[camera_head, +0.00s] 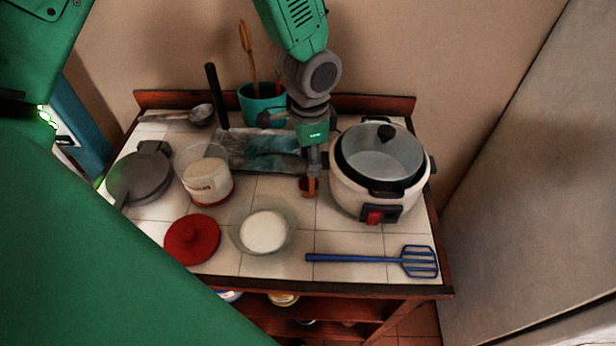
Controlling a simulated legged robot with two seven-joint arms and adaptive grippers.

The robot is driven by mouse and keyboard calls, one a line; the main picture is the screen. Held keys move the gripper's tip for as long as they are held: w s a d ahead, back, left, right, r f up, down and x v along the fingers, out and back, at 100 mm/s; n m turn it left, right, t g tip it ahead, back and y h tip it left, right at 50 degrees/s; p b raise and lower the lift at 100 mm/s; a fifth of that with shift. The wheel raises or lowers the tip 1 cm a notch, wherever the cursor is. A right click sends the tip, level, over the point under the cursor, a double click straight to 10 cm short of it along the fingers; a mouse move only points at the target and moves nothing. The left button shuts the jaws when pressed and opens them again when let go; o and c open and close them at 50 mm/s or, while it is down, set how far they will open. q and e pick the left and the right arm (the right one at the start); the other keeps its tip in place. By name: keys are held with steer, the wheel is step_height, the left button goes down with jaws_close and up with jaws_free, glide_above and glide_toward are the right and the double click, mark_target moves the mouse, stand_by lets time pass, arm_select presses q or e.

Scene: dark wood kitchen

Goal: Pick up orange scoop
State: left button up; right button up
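A small orange-brown thing (308,188), likely the orange scoop, shows on the white tiled top just left of the rice cooker. Most of its shape is hidden by my gripper. My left gripper (311,173) points down from above, with its fingertips right at the orange piece, touching or very close to it. The fingers are seen edge-on and small, so I cannot tell whether they are open or shut on it. My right gripper is not in view.
A rice cooker (349,190) with a glass lid stands close right of the gripper. A teal pot (258,106) with utensils is behind left.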

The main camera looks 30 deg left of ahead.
arm_select(q)
steer(key=shift+w+d+f, duration=0.1)
steer(key=shift+d+f, duration=0.2)
steer(key=shift+f, duration=0.45)
steer(key=shift+d, duration=0.25)
jaws_close()
steer(key=shift+a, duration=0.15)
steer(key=shift+a, duration=0.1)
